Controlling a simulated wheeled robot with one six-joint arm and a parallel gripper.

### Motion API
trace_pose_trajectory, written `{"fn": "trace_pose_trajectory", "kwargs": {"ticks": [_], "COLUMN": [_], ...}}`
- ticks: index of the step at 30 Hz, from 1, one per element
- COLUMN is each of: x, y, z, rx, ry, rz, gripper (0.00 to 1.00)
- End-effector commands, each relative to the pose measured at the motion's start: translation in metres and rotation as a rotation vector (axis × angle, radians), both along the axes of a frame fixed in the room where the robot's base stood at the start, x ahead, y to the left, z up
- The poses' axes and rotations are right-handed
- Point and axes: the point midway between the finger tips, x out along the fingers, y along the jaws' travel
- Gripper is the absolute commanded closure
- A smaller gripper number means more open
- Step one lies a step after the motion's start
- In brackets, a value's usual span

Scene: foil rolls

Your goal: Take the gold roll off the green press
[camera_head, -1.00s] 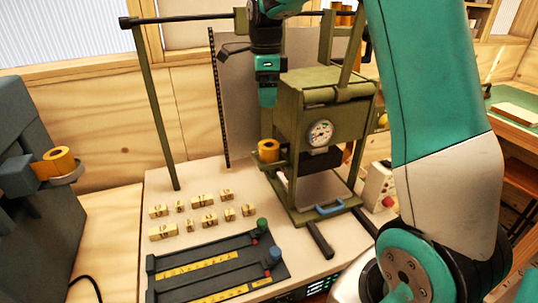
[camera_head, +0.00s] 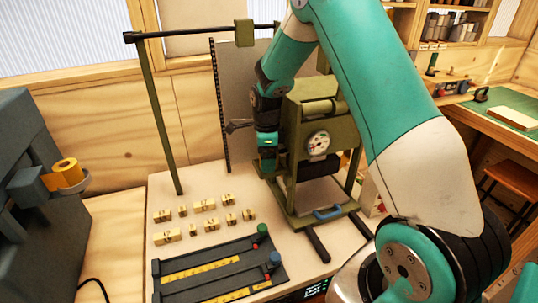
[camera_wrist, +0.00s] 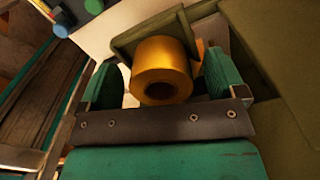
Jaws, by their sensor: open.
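The green press (camera_head: 306,118) stands on the pale board, with a round gauge on its front. Its gold roll (camera_wrist: 170,58) shows in the wrist view, between my two green fingers, seated on the press's small green holder (camera_wrist: 126,42). My gripper (camera_head: 268,165) points down at the press's left side and is open, with a finger on each side of the roll. A gap shows left of the roll; I cannot tell if the right finger touches it. In the head view my gripper hides this roll.
Another gold roll (camera_head: 67,172) sits on the grey machine (camera_head: 32,220) at the left. Several small stamped blocks (camera_head: 205,205) and a dark tray with yellow scales (camera_head: 212,268) lie on the board. A green post (camera_head: 164,120) and overhead bar stand behind.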

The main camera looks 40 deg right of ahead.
Motion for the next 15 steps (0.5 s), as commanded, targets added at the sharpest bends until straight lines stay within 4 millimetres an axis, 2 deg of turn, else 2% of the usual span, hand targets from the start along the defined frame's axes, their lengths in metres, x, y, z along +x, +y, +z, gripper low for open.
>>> {"fn": "trace_pose_trajectory", "kwargs": {"ticks": [3,9,11,15], "x": [-0.0002,0.0000,0.0000,0.0000], "y": [0.0001,0.0000,0.0000,0.0000], "z": [-0.0077,-0.0091,-0.0090,-0.0089], "rx": [0.000,0.000,0.000,-0.001], "ry": [0.000,-0.001,-0.001,-0.001], "rz": [0.000,0.000,0.000,0.000], "gripper": [0.11,0.11,0.22,0.54]}}
